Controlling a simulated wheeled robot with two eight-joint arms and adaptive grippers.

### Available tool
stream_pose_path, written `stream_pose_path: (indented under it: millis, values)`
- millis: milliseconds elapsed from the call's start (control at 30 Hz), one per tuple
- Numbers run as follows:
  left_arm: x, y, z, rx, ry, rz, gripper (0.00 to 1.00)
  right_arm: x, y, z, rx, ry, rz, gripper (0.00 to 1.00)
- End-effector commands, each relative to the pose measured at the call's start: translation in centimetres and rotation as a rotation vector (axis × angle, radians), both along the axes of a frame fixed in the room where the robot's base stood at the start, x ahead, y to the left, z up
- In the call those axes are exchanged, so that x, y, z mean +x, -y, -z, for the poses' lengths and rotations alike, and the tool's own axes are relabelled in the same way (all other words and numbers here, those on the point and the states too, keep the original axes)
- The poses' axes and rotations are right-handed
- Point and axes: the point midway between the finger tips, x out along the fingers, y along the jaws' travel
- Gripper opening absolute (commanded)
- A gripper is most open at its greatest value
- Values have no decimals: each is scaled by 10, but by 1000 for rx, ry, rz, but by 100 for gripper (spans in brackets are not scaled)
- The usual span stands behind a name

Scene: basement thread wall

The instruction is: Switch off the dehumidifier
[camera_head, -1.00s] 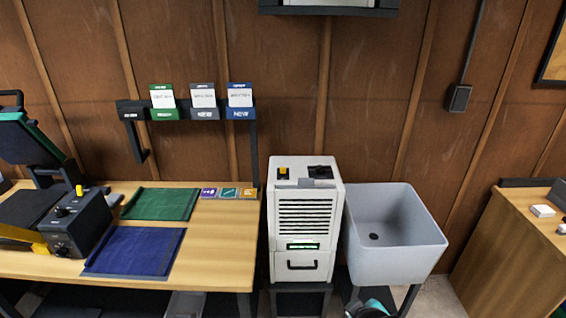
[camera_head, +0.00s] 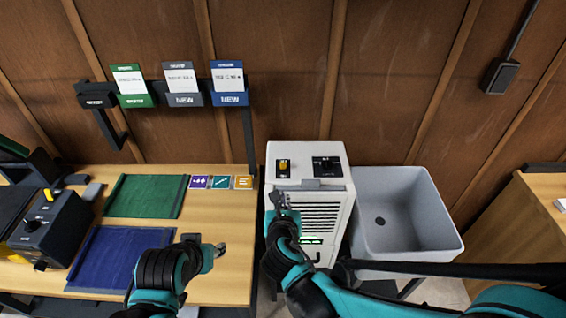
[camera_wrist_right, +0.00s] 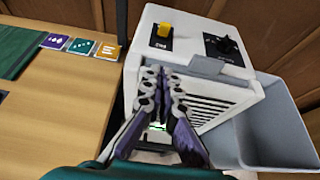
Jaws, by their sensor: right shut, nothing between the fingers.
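The white dehumidifier (camera_head: 340,205) stands between the wooden table and the grey sink. Its top carries a yellow switch (camera_head: 283,165) on a black plate and a black dial (camera_head: 327,166). A green display (camera_head: 311,240) glows on its front. In the right wrist view the yellow switch (camera_wrist_right: 165,29) and dial (camera_wrist_right: 226,44) are beyond the fingertips. My right gripper (camera_head: 279,198) is shut and empty, in front of the dehumidifier's upper front, below the switch and apart from it. It also shows in the right wrist view (camera_wrist_right: 164,75). My left gripper (camera_head: 217,248) is over the table's right part; its opening is too small to tell.
The grey sink (camera_head: 436,230) is right of the dehumidifier. The table (camera_head: 225,225) holds green (camera_head: 147,195) and blue cloths (camera_head: 117,258), small coloured cards (camera_head: 221,182) and a dark machine (camera_head: 45,228). A card rack (camera_head: 250,140) stands behind it.

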Motion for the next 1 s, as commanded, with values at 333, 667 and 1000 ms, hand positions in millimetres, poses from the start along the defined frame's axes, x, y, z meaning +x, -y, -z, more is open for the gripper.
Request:
stream_pose_path:
  millis: [333, 667, 1000]
  values:
    - [0, 0, 2, 0, 0, 0, 40, 4, 1, 3, 3, -1, 3, 0]
    - [0, 0, 23, 0, 0, 0, 40, 55, 2, 29, 6, -1, 7, 0]
    - [0, 0, 37, 0, 0, 0, 40, 113, 1, 36, 5, 0, 4, 0]
